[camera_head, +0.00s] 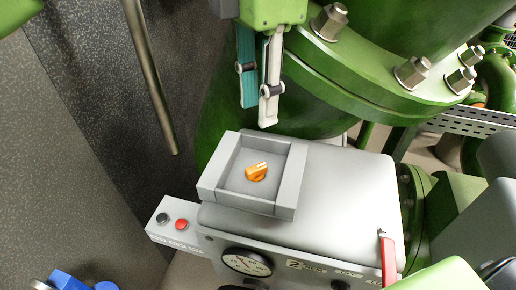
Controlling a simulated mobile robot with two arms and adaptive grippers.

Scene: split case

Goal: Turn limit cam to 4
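An orange knob (257,171), the likely limit cam, sits in a square grey recessed frame (210,178) on top of the grey machine housing (330,190). Its raised grip points slanting up to the right in the picture. No numbers can be read around it. My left gripper (258,115) hangs from the top of the view, above and behind the frame, clear of the knob. One finger looks teal, the other white; they overlap from this angle, so their opening is unclear. Nothing shows held between them. My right gripper is out of view.
Black and red buttons (181,224) sit on a side plate left of the housing. A dial gauge (247,262) and a red handle (388,260) are on its front. A large green bolted flange (370,75) stands behind. A thin rod (150,75) hangs at left.

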